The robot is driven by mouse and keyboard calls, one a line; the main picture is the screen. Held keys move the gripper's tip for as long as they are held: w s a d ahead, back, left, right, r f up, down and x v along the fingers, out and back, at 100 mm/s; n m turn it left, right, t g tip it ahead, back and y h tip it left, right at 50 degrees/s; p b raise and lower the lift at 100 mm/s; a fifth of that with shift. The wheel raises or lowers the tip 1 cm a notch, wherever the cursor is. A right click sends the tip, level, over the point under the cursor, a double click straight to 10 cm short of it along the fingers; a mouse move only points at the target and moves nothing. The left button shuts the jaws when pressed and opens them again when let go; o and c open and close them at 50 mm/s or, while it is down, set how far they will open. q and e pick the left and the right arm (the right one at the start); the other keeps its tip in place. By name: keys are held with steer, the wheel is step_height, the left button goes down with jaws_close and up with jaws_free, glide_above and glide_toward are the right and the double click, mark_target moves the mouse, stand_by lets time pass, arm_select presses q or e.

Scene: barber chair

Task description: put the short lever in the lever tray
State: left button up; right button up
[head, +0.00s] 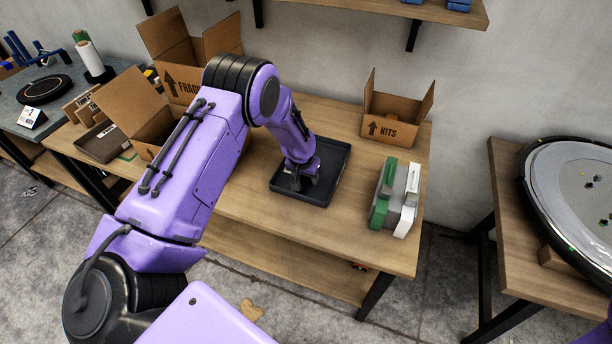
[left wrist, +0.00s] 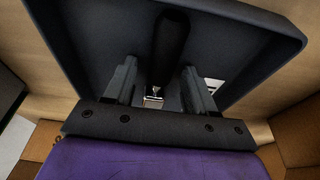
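The dark lever tray (head: 338,173) lies on the wooden workbench. My left gripper (head: 293,184) reaches down into it near its left side. In the left wrist view the short lever, with a black handle (left wrist: 171,45) and a bright metal end (left wrist: 153,99), is seen against the floor of the tray (left wrist: 95,50). It lies between the two fingers of the left gripper (left wrist: 160,88), with a gap on each side. The fingers are apart and do not appear to touch it. In the head view the gripper hides the lever. My right gripper is not in view.
A KITS box (head: 395,122) stands behind the tray at the right. A green and white item (head: 397,196) lies near the bench's right end. Open cardboard boxes (head: 182,60) stand at the left. A round grey disc (head: 580,190) lies on another table.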

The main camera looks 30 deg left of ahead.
arm_select(q)
steer(key=shift+r, duration=0.1)
steer(key=shift+r, duration=0.35)
steer(key=v, duration=1.1)
steer(key=shift+r+b, duration=0.3)
steer(key=shift+s, duration=0.1)
